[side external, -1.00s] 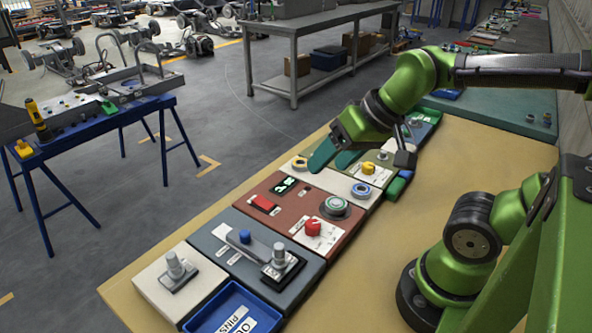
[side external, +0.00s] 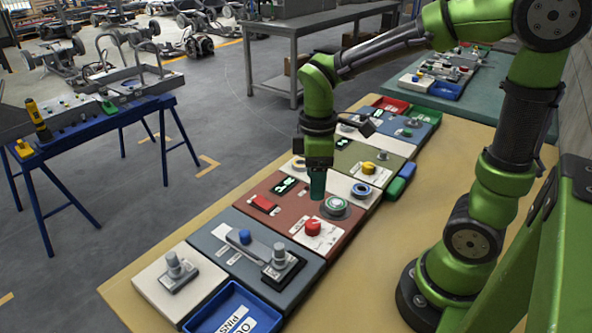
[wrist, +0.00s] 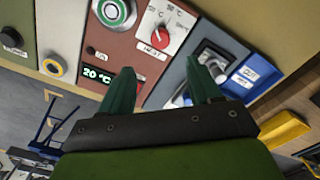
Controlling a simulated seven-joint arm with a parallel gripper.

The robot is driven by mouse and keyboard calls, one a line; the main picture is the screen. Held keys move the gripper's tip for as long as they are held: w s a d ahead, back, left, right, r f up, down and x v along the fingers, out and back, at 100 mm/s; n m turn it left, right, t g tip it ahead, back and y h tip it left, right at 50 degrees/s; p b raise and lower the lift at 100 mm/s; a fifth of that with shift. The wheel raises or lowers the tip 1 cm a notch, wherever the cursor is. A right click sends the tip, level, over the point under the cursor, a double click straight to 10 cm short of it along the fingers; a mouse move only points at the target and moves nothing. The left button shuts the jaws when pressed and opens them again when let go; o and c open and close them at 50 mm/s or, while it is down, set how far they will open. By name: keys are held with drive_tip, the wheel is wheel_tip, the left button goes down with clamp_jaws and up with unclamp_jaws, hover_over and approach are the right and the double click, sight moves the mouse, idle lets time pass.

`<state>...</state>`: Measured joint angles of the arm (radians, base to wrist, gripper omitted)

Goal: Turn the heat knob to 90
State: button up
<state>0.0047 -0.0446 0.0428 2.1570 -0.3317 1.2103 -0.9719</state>
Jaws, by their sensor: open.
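The red heat knob (side external: 313,227) sits on a white dial plate on the red-brown panel (side external: 290,240). In the wrist view the knob (wrist: 156,37) shows with a label reading HEAT below it and a scale with °C marks around it. A small display (wrist: 97,76) on the same panel reads 20 °C. My gripper (side external: 317,198) points down above the panel, a little behind the knob and apart from it. In the wrist view its two green fingers (wrist: 163,80) are spread with nothing between them.
A green round button (side external: 336,207) sits close to the knob, and a red rocker switch (side external: 263,203) lies on the panel's left. A blue-grey panel (side external: 240,262) with a lever adjoins in front. A blue tray (side external: 205,318) stands at the near end.

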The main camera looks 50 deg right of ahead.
sight(314, 223)
wheel_tip(314, 223, down, 12)
drive_tip(key=shift+f, duration=0.1)
idle(0.4)
drive_tip(key=c, duration=1)
drive_tip(key=shift+c, duration=0.2)
